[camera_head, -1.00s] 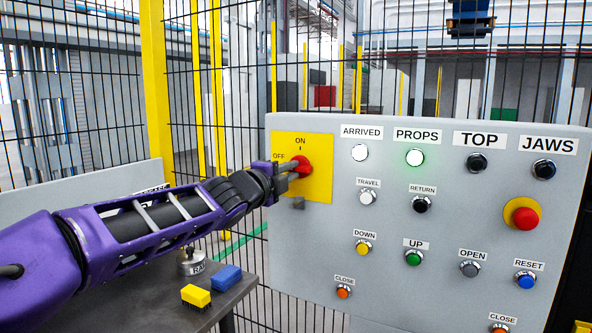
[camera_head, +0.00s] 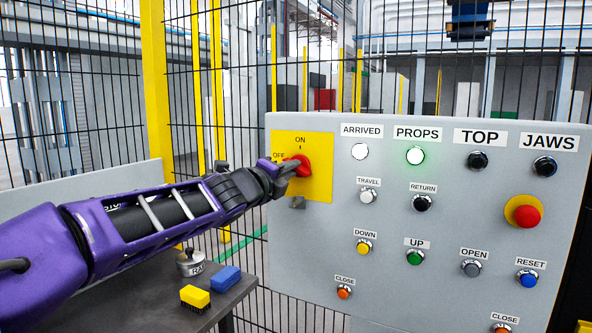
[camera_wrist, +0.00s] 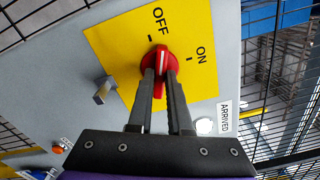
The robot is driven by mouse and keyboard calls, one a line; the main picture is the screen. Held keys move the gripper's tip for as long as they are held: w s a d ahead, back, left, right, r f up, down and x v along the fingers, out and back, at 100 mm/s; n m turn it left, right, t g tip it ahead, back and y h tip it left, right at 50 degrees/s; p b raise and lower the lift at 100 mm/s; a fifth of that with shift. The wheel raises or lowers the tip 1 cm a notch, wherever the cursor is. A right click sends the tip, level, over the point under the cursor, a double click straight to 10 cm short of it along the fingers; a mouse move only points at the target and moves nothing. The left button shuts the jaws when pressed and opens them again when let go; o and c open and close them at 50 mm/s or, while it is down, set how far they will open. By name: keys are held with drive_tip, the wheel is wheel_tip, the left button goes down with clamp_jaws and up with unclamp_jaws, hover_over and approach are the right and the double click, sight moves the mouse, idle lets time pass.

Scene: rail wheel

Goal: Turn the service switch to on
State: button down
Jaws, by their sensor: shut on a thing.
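The service switch is a red rotary knob (camera_head: 301,164) on a yellow plate (camera_head: 318,180) marked ON at the top and OFF at the left. In the wrist view the red knob (camera_wrist: 161,60) sits between the two fingers of my gripper (camera_wrist: 160,75), which is shut on it. Its white line points between the OFF and ON marks, nearer OFF. In the head view my gripper (camera_head: 289,168) reaches the knob from the left and hides part of it.
The grey panel (camera_head: 390,290) carries lamps, buttons and a red emergency stop (camera_head: 526,213). A grey metal tab (camera_head: 297,202) sticks out below the switch. A table holds a yellow brush (camera_head: 195,297), a blue block (camera_head: 226,278) and a round weight (camera_head: 190,262). Wire fence stands behind.

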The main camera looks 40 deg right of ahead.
drive_tip(key=m+b, duration=0.1)
drive_tip(key=m, duration=0.3)
drive_tip(key=shift+m, duration=0.3)
drive_tip(key=shift+f+b, duration=0.1)
drive_tip(key=shift+b, duration=0.2)
drive_tip(key=m+b, duration=0.1)
drive_tip(key=m, duration=0.3)
drive_tip(key=shift+m, duration=0.3)
drive_tip(key=m+b, duration=0.1)
drive_tip(key=m, duration=0.3)
drive_tip(key=shift+b, duration=0.4)
drive_tip(key=c, duration=0.7)
unclamp_jaws()
